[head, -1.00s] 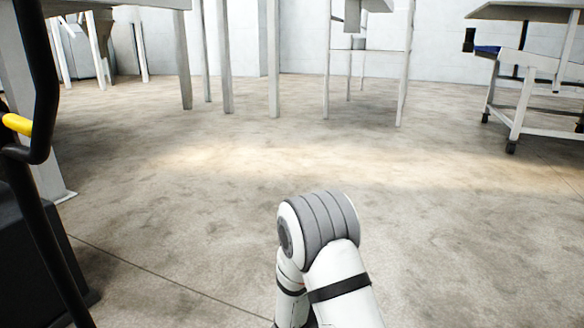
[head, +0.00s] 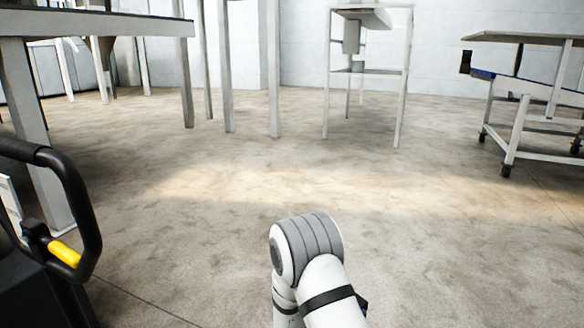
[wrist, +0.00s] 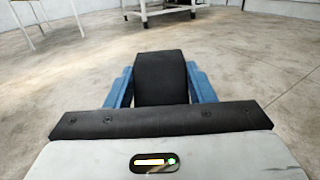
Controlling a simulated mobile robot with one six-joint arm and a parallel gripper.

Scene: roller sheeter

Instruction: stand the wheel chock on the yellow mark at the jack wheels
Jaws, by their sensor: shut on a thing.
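The wheel chock (wrist: 161,84), a dark block, sits between the blue fingers of my gripper (wrist: 160,72) in the wrist view. The gripper is shut on it and holds it out in front of the wrist, with open floor beyond. In the head view my arm rises at the bottom centre, and the gripper and chock are hidden there. A black handle with a yellow grip (head: 66,254), perhaps the jack's, stands at the lower left. The jack wheels and the yellow mark do not show in either view.
A grey table (head: 95,24) stands at the upper left, its leg close behind the black handle. A stand (head: 370,72) is at the back centre. A wheeled cart (head: 525,95) is at the right. The concrete floor between them is clear.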

